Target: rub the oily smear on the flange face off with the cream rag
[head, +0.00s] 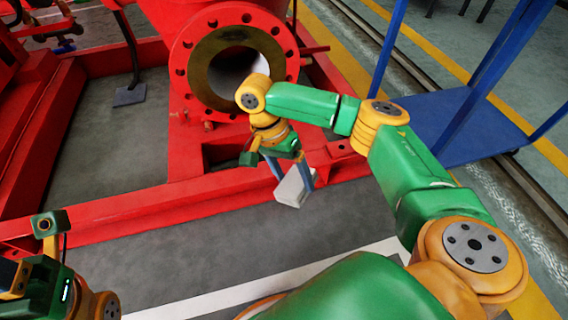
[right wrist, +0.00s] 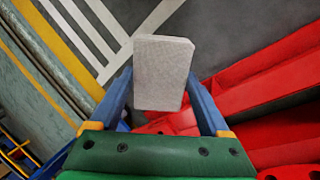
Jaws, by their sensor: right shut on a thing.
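The red pipe flange (head: 182,50) stands upright at the top middle of the head view, with a ring of bolt holes. In the right wrist view the rag (right wrist: 163,75) sits between both blue fingers. My left gripper (head: 14,275) shows only partly at the lower left edge.
A red base frame (head: 130,210) runs below the flange, close to the held rag. A blue platform with posts (head: 450,130) stands at the right. Bare grey floor (head: 180,265) lies in front, with a white line (head: 240,292) across it.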

